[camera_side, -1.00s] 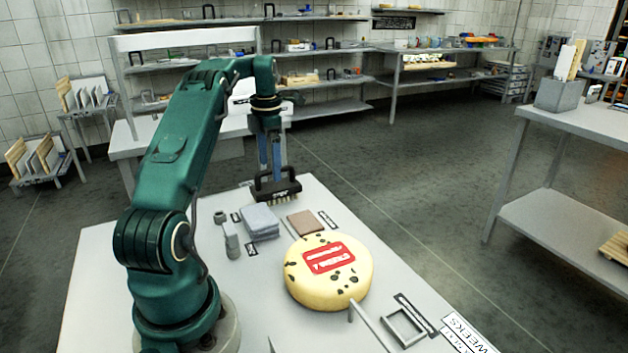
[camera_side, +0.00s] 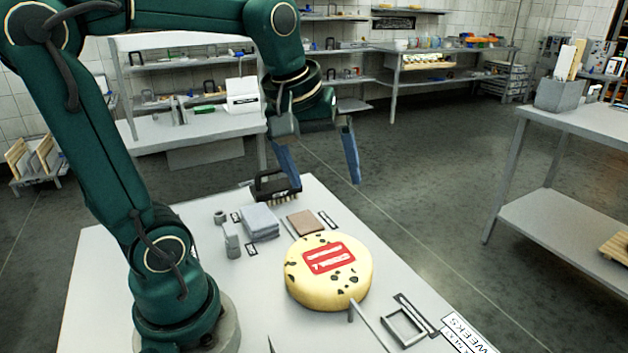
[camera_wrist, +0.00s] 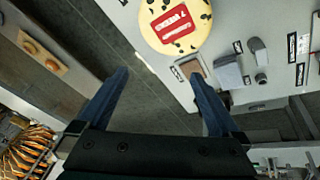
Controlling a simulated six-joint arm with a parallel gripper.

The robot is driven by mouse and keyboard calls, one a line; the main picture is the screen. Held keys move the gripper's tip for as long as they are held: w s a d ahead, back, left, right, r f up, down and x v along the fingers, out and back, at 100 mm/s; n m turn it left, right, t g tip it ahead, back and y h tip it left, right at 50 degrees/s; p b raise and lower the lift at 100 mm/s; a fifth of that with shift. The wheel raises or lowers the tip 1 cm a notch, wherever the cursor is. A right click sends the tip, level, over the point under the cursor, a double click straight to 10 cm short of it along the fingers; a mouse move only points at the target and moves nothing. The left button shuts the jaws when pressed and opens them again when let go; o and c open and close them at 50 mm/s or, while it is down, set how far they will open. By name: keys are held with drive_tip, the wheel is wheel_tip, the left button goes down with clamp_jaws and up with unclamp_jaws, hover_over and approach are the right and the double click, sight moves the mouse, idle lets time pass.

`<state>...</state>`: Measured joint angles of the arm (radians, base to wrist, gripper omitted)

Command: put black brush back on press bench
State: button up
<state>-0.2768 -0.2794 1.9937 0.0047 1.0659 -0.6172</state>
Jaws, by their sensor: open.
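The black brush (camera_side: 277,187), with an arched handle and pale bristles, sits at the far end of the white bench (camera_side: 95,290) under the cheese. My gripper (camera_side: 318,168) is above and to the right of the brush, apart from it. Its two blue fingers are spread wide with nothing between them. In the wrist view my gripper (camera_wrist: 158,76) is open over the floor beside the bench. The brush is not clearly visible there; the right finger covers part of that area.
A cheese wheel (camera_side: 328,272) with a red label lies mid-bench. A grey cloth stack (camera_side: 260,221), a brown block (camera_side: 305,222), a small grey bottle (camera_side: 231,241) and a square metal frame (camera_side: 404,327) lie around it. A side table (camera_side: 590,122) stands at right.

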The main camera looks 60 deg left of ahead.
drive_tip(key=s+d+f+m+t+h, duration=0.1)
drive_tip(key=s+d+f+m, duration=0.2)
drive_tip(key=s+d+m, duration=0.3)
drive_tip(key=shift+s+d+f+m+t, duration=0.35)
drive_tip(key=shift+s+m, duration=0.35)
drive_tip(key=shift+m, duration=1.4)
